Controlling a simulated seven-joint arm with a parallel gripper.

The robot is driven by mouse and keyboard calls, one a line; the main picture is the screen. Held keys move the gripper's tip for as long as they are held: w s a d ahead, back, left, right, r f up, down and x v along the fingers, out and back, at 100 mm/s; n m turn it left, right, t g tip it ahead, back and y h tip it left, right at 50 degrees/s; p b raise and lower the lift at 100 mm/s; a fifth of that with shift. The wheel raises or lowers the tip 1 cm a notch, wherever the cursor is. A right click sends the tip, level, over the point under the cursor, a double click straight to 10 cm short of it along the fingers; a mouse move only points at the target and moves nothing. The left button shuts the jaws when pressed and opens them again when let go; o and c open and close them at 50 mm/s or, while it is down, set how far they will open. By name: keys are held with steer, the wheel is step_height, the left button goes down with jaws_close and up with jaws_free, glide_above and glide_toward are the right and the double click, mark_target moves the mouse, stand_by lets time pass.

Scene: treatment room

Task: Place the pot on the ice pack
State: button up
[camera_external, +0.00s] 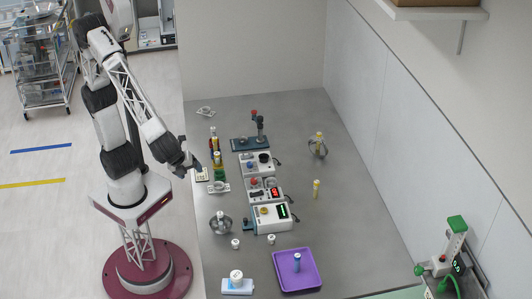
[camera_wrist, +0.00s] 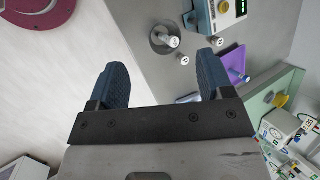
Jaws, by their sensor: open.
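A pale blue and white flat item (camera_external: 237,287), apparently the ice pack, lies at the table's near left. A white round-topped pot (camera_external: 236,276) appears on top of it; I cannot tell exactly how they touch. In the wrist view a pale piece of this group (camera_wrist: 188,98) shows beside the right finger, mostly hidden. Two small white jars (camera_external: 235,243) (camera_external: 271,239) stand farther back; which one is the task's pot is unclear. My gripper (camera_external: 187,167) is above the table's left edge, well away from these. Its fingers (camera_wrist: 162,70) are apart with nothing between them.
A purple tray (camera_external: 280,283) holding a blue-capped vial (camera_external: 297,262) is right of the pack. A metal dish (camera_external: 220,226) holds a white-topped item. Several instruments (camera_external: 270,217) line the table's middle. A yellow vial (camera_external: 316,188) stands right. The table's right side is mostly clear.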

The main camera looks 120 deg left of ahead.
steer(key=s+a+n+h, duration=0.1)
steer(key=s+n+h, duration=0.2)
steer(key=s, duration=0.7)
steer(key=s+a+r+n+h, duration=0.1)
steer(key=s+n+h, duration=0.2)
steer(key=s+n, duration=0.4)
steer(key=shift+s+a+r+t, duration=0.25)
steer(key=shift+s+a+t, duration=0.15)
steer(key=shift+s, duration=1.75)
